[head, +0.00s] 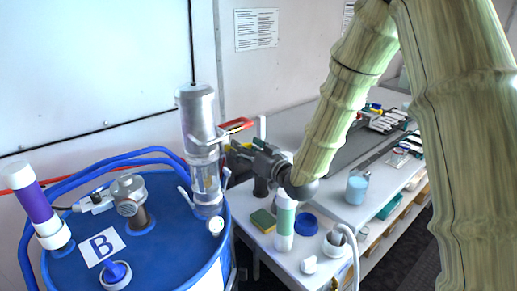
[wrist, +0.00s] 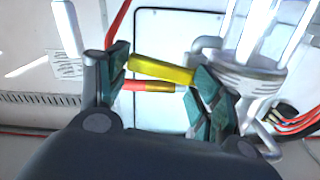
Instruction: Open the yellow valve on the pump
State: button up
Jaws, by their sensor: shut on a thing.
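The pump (head: 198,112) is a silver cylinder with a clear lower section, standing upright on a blue drum. In the wrist view its clear and grey body (wrist: 250,70) fills the upper right. The yellow valve handle (wrist: 162,69) lies nearly level between the two fingers of my gripper (wrist: 163,85), with both ends close to the finger pads. A red and brass-coloured piece (wrist: 150,87) sits just below it. In the head view my gripper (head: 238,152) is beside the pump's right side, just under a red and yellow part (head: 237,125). My gripper is shut on the handle.
The blue drum (head: 160,250) carries a "B" label (head: 102,245), a grey fitting (head: 129,195) and a purple-and-white tube (head: 35,207). A bench (head: 330,215) to the right holds a green-and-white bottle (head: 284,222), a sponge (head: 263,221) and a beaker (head: 357,187). Red cables (wrist: 298,122) run near the pump.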

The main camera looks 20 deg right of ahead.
jog(key=shift+s+a+f+m+b, duration=0.25)
jog(key=shift+a+f+m+b, duration=0.35)
jog(key=shift+m+b, duration=1.4)
jog(key=shift+s+a+f+m+b, duration=0.2)
jog(key=shift+a+f+m+b, duration=0.6)
jog(key=shift+m, duration=2.25)
jog(key=shift+s+a+f+m+b, duration=0.25)
jog(key=shift+a+f+m+b, duration=0.15)
jog(key=shift+m+b, duration=1.7)
jog(key=shift+a+m+p, duration=0.1)
jog(key=shift+m+p, duration=0.35)
jog(key=shift+m, duration=0.2)
jog(key=o, duration=1.4)
jog(key=shift+o, duration=0.3)
jog(key=shift+w+a+f, duration=0.1)
jog(key=shift+a, duration=0.05)
